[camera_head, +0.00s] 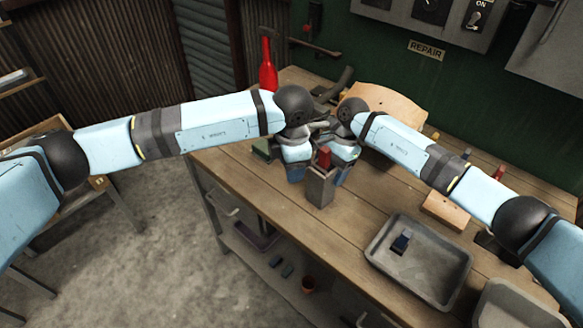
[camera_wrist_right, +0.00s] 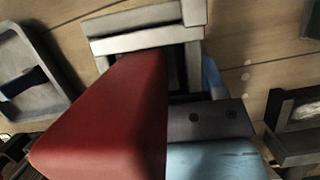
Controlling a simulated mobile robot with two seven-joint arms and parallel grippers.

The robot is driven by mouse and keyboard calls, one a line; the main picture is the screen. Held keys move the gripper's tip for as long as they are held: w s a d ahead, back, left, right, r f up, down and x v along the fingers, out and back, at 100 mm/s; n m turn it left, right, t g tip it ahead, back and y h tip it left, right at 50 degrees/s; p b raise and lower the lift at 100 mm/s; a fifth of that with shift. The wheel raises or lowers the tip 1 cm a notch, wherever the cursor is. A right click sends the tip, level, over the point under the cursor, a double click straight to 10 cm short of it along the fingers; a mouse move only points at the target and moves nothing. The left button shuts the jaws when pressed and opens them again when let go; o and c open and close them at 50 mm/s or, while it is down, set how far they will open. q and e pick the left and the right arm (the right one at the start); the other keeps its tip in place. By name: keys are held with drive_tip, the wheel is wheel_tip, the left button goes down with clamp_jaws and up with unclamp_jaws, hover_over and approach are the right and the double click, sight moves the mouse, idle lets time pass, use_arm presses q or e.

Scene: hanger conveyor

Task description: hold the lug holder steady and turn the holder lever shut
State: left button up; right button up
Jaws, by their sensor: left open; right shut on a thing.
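The lug holder (camera_head: 320,188) is a grey upright box near the front edge of the workbench. Its red holder lever (camera_head: 324,158) stands up at its top. In the right wrist view the lever (camera_wrist_right: 110,115) is large and close, in front of the holder's grey frame (camera_wrist_right: 145,38). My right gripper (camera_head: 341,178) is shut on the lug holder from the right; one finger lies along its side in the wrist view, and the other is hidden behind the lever. My left gripper (camera_head: 296,174) is open, close to the holder's left side; its fingertips are partly hidden.
A grey tray (camera_head: 449,282) with a small dark blue piece (camera_head: 401,242) lies to the right, with another tray beside it. A wooden block (camera_head: 446,209) lies on the right. The bench front (camera_head: 265,195) is clear.

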use_arm(q)
wheel_tip(320, 180, up, 10)
drive_tip(key=shift+s+r, duration=0.25)
drive_tip(key=shift+d, duration=0.1)
use_arm(e)
drive_tip(key=o, duration=1.2)
